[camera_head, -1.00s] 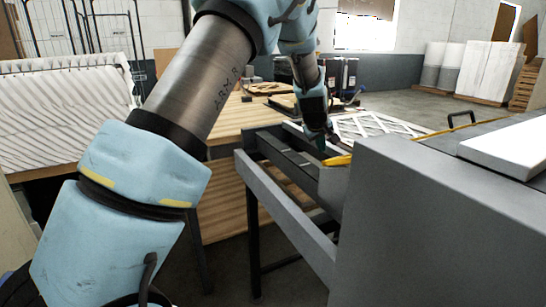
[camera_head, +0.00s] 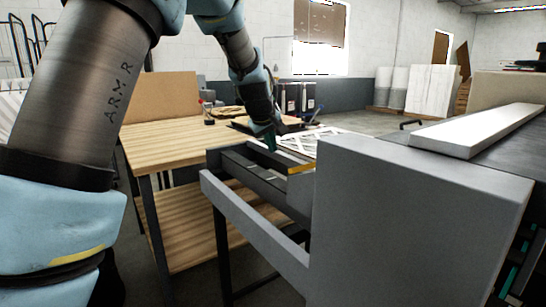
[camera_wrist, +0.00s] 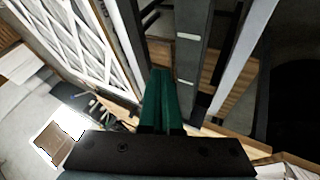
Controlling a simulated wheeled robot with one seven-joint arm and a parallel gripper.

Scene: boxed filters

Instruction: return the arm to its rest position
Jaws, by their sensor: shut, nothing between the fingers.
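My arm reaches from the left side of the head view across to the rail frame of the grey machine. My gripper (camera_head: 270,143) is at the arm's far end, just above the far end of the dark rails (camera_head: 250,165). In the wrist view my gripper (camera_wrist: 161,75) shows its green fingers close together with nothing between them. The fingers point along the dark rail (camera_wrist: 190,50) and the white lattice-faced filter (camera_wrist: 75,40) lies to their left. I cannot tell whether the fingertips touch the rail.
The grey machine housing (camera_head: 415,215) fills the right foreground, with a white slab (camera_head: 480,128) on top. A wooden workbench (camera_head: 165,143) stands left of the rails. White wrapped stacks (camera_head: 430,88) stand at the back wall. Open floor (camera_head: 370,118) lies behind the machine.

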